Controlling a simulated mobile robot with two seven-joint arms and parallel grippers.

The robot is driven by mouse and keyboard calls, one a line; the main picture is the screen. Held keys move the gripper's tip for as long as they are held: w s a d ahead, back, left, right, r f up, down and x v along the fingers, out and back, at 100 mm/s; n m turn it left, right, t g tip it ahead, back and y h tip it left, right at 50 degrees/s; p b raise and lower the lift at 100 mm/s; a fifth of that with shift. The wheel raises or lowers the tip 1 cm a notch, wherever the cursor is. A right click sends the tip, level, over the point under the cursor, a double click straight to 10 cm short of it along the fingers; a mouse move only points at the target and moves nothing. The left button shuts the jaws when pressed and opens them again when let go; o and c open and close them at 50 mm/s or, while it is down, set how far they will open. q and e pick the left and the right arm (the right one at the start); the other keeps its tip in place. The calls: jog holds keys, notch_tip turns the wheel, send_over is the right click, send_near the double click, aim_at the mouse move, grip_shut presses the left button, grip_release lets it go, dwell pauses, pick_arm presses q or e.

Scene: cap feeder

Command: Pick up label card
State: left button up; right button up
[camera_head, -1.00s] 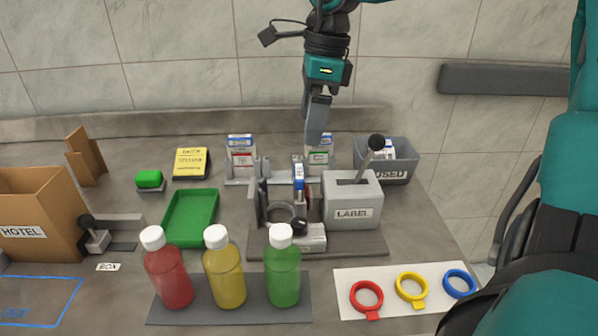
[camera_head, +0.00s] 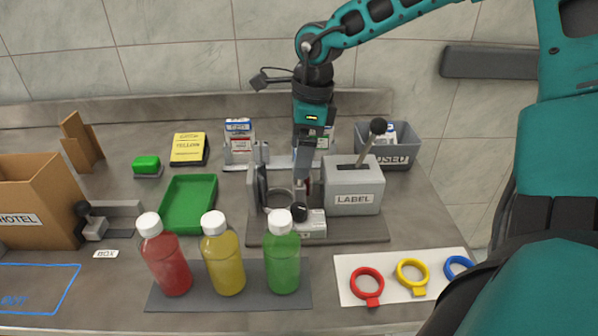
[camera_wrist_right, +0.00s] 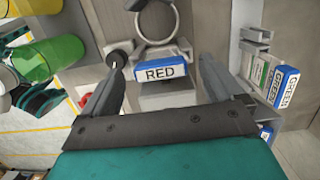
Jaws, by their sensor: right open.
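A label card (camera_wrist_right: 162,74) with a blue top edge reading RED stands in the label station, seen from above in the right wrist view. My right gripper (camera_wrist_right: 158,82) is open, with one finger on each side of this card; contact cannot be told. In the head view my right gripper (camera_head: 304,172) points down over the station (camera_head: 352,190) and hides most of the card. Another card (camera_head: 239,140) stands in a white holder behind, and a further one is partly hidden by my arm. My left gripper is out of view.
Red, yellow and green bottles (camera_head: 222,255) stand in front of the station. The LABEL box with its lever (camera_head: 375,130) rises close to the right of my gripper. A grey USED bin (camera_head: 400,153) is behind it. Coloured rings lie on a white mat (camera_head: 350,295).

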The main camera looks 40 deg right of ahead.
notch_tip(320, 180, down, 2)
jog(key=shift+w+a+f, duration=0.1)
jog(key=shift+a, duration=0.05)
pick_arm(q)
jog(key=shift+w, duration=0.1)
pick_arm(e)
jog(key=c, duration=0.9)
jog(key=shift+c, duration=0.2)
